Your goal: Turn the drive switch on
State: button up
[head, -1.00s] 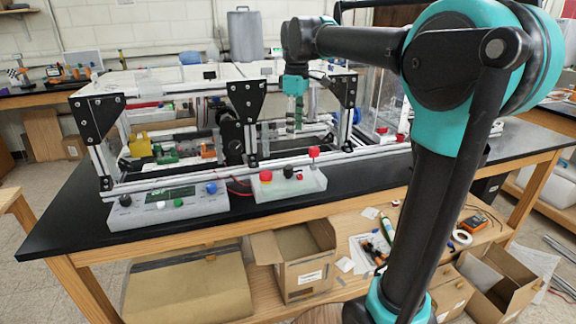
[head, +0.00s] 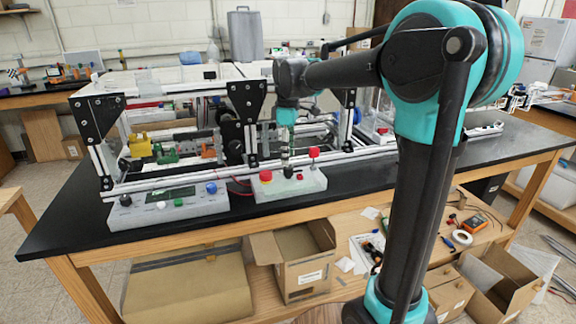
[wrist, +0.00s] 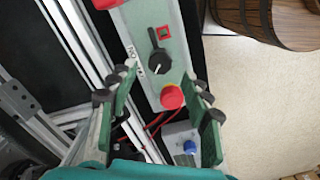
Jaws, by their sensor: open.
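A small pale control box (head: 312,187) stands at the table's front edge, before the frame. In the wrist view the pointer slants toward the lower left. A red mushroom button (wrist: 172,97) and a small red square (wrist: 164,32) flank the knob. My gripper (head: 285,158) is open, pointing down above the box close to the knob. In the wrist view its green fingers are spread and empty; contact cannot be told.
The aluminium extrusion frame (head: 140,184) runs just behind both boxes. A red-topped post (head: 314,153) rises at the control box's right end. Open table (head: 365,180) lies to the right.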

aim_at(288, 167)
jog(key=shift+f, duration=2.3)
grip_shut()
